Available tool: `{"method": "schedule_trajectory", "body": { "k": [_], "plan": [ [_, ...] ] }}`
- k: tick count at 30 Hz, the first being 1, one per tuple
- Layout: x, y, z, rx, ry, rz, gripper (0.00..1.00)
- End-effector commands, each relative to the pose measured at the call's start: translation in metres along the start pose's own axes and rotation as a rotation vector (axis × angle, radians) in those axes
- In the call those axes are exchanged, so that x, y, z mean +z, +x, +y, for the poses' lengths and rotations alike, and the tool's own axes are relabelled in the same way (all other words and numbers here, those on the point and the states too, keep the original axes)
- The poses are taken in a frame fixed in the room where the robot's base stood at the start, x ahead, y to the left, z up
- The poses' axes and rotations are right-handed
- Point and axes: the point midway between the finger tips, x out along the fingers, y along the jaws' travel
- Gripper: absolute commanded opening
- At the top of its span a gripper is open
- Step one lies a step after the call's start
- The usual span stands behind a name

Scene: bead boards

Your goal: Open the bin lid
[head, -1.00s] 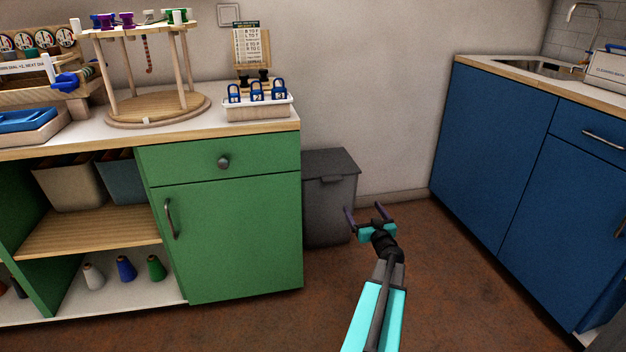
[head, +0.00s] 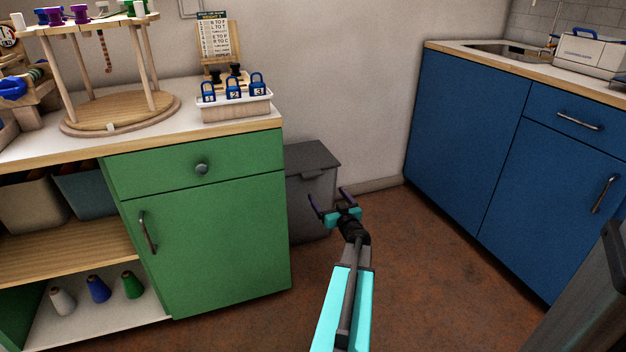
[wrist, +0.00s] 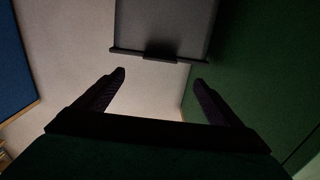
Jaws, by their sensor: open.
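A grey bin (head: 308,212) stands on the floor against the right side of the green cabinet, by the back wall. Its flat lid (head: 312,158) is shut and has a small tab on the front edge. In the wrist view the lid's edge and tab (wrist: 160,55) show at the top, ahead of the fingers. My gripper (head: 329,198) is open and empty, in front of the bin and below the lid's edge in the head view. In the wrist view both dark fingers (wrist: 160,75) are apart with nothing between them. No contact with the lid is visible.
The green cabinet (head: 215,240) is close on the left, with a tray of padlocks (head: 235,107) on its top. Blue cabinets (head: 465,140) stand on the right. The brown floor (head: 420,270) between them is clear. A dark grey object (head: 590,300) is at the lower right edge.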

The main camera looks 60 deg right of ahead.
Motion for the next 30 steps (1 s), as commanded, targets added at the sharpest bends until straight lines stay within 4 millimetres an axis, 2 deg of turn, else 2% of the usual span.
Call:
{"method": "schedule_trajectory", "body": {
  "k": [8,30],
  "plan": [
    [0.001,0.018,-0.001,-0.003,-0.001,0.001,0.89],
    [0.001,0.096,-0.003,-0.005,0.000,0.001,0.89]
  ]
}}
